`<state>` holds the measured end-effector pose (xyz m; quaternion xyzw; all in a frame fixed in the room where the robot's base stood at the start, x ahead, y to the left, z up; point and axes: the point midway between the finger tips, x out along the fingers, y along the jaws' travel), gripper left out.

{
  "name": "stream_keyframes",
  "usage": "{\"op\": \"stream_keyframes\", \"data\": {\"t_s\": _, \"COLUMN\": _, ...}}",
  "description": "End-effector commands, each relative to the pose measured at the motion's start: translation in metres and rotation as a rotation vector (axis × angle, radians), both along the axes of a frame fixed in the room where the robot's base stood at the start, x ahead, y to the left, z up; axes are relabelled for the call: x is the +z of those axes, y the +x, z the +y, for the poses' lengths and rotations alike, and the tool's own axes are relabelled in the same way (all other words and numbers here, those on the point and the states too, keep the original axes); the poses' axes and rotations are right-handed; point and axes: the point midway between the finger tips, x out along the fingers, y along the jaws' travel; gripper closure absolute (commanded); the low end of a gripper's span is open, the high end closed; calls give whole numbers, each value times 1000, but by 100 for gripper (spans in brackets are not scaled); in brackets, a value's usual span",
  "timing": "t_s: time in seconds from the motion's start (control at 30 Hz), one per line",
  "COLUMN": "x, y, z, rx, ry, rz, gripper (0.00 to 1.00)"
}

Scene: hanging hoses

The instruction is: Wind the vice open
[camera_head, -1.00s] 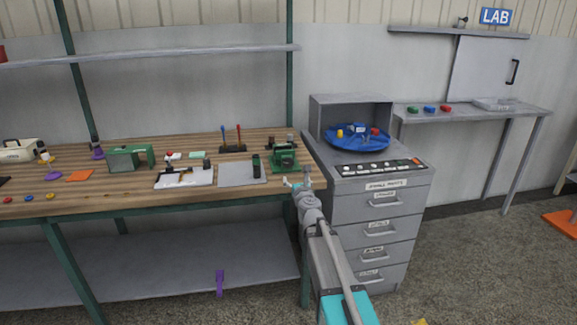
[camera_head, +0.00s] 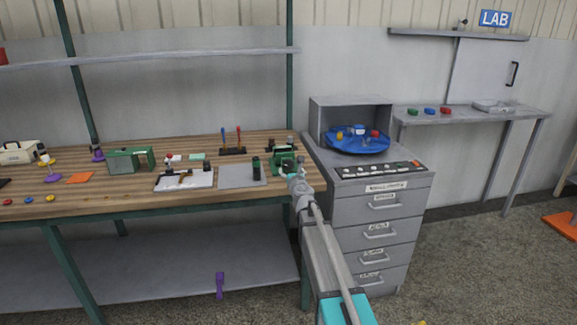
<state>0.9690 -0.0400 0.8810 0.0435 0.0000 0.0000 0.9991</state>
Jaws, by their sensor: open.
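A green vice (camera_head: 277,164) sits near the right end of the wooden workbench, close to its front edge. My gripper (camera_head: 293,169) is at the vice's front right side and hides part of it. The gripper is open. At this size I cannot tell whether it touches the vice or its handle. The handle and the gap between the vice's jaws cannot be made out.
A grey mat (camera_head: 237,178) and a white tray (camera_head: 184,181) lie left of the vice. A stand with red and blue tools (camera_head: 232,151) is behind. A grey drawer cabinet (camera_head: 405,212) with a blue turntable (camera_head: 356,149) stands close on the right.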

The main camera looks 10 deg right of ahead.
Motion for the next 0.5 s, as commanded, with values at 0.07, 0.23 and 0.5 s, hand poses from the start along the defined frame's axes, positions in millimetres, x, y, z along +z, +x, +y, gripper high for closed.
{"op": "stream_keyframes", "data": {"t_s": 0.07, "x": 0, "y": 17, "z": 0, "rx": 0, "ry": 0, "rz": 0, "gripper": 2}}
{"op": "stream_keyframes", "data": {"t_s": 0.23, "x": 0, "y": 38, "z": 0, "rx": 0, "ry": 0, "rz": 0, "gripper": 2}}
{"op": "stream_keyframes", "data": {"t_s": 0.5, "x": 0, "y": 53, "z": 0, "rx": 0, "ry": 0, "rz": 0, "gripper": 2}}
